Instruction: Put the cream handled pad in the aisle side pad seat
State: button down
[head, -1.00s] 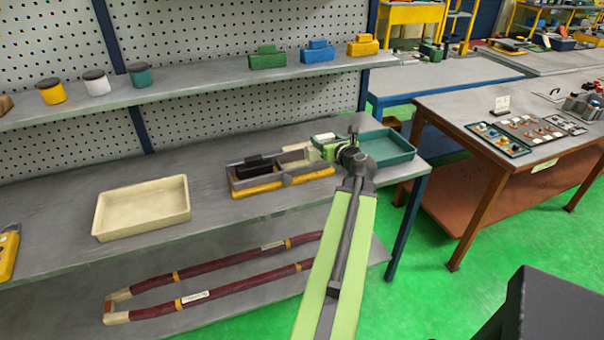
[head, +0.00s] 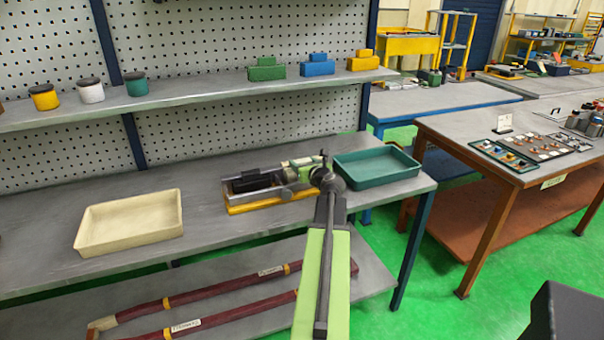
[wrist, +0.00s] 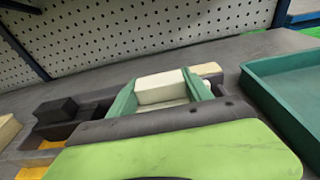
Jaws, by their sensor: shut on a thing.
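The cream handled pad (wrist: 161,88) is between the green jaws of my gripper (wrist: 160,97) in the wrist view. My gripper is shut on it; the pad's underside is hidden. In the head view my gripper (head: 304,163) is at the right end of the pad fixture, left of the teal tray. The fixture (head: 262,204) has grey walls and a yellow base. A black handled pad (head: 257,181) sits in its left part, also seen in the wrist view (wrist: 57,109). My wrist and gripper cover the right-end seat, so I cannot tell whether the pad touches it.
The teal tray (head: 374,181) stands close to the right of my gripper. An empty cream tray (head: 130,241) lies to the left on the grey bench. A shelf (head: 205,86) with jars and coloured blocks runs behind. Bare bench lies between the cream tray and the fixture.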

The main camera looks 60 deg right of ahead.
jog(key=shift+f, duration=0.65)
jog(key=shift+c, duration=2.2)
grip_release()
jog(key=shift+r, duration=0.1)
